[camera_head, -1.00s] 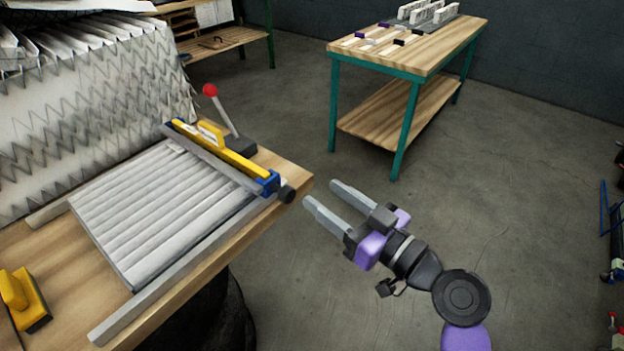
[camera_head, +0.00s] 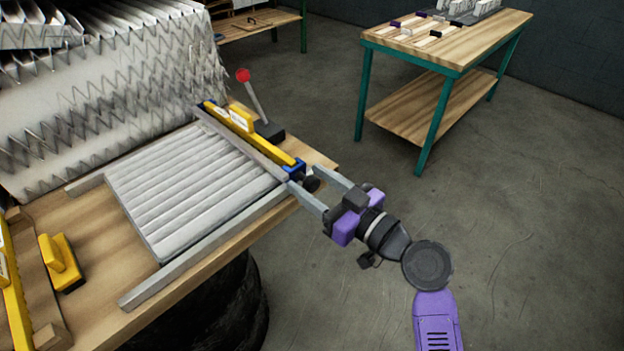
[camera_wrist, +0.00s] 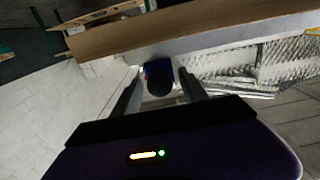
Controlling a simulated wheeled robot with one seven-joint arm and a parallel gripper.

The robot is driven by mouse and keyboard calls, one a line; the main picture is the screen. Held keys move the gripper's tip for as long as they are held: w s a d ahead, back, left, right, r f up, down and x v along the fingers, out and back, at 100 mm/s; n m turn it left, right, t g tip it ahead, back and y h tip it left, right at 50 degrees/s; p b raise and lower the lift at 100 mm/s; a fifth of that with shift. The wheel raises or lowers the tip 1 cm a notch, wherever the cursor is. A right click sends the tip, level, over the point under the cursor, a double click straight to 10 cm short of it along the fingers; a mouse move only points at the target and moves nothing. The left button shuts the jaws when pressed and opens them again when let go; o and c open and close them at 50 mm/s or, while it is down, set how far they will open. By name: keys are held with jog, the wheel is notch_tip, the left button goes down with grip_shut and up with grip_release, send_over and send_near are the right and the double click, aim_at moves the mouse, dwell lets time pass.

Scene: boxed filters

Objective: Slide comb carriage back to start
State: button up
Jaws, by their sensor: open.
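The comb carriage (camera_head: 240,131) is a yellow bar with a grey strip, lying across the far end of the pleated filter (camera_head: 190,190). Its near end has a blue block and a black knob (camera_head: 311,184). My gripper (camera_head: 318,190) is open at that end, with its fingers on either side of the knob. In the wrist view the round black knob (camera_wrist: 159,82) sits between the two open fingers, with blue behind it. I cannot tell whether the fingers touch it.
Grey rails (camera_head: 205,257) flank the filter on the wooden bench. A red-knobbed lever (camera_head: 243,75) stands behind the carriage. A yellow-handled block (camera_head: 60,262) sits at the bench's left. A wooden table (camera_head: 450,40) stands at the back right, with open floor between.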

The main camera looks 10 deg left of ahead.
grip_shut()
dwell(1.4)
